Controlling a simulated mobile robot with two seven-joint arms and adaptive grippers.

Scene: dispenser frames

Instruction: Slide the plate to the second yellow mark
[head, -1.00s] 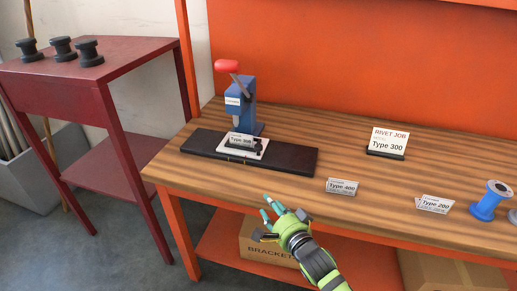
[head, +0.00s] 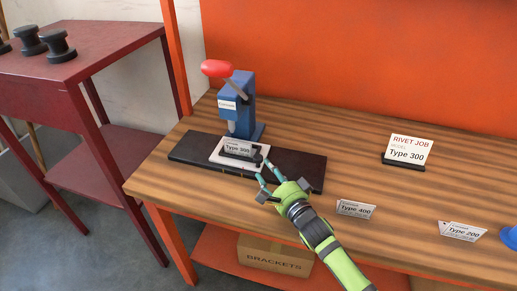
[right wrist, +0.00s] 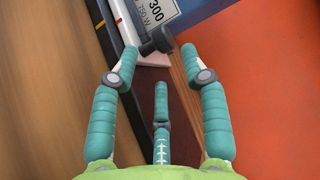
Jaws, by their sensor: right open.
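The white plate (head: 217,154) lies on a long black base (head: 189,148) on the bench, under the nose of a blue press (head: 236,104). It carries a grey piece tagged Type 300 (head: 238,149) and a dark knob at its right end. My right gripper (head: 264,173) is open, with its fingers over the base at the plate's right front. In the right wrist view the dark knob (right wrist: 158,40) lies just beyond the open fingertips (right wrist: 159,60). I cannot tell whether they touch it. My left gripper is not in view.
A Rivet Job card for Type 300 (head: 407,151) stands to the right. Type 400 (head: 355,209) and Type 200 (head: 462,231) tags stand near the bench's front edge. A red side table (head: 85,58) is at left. The base's right part is clear.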

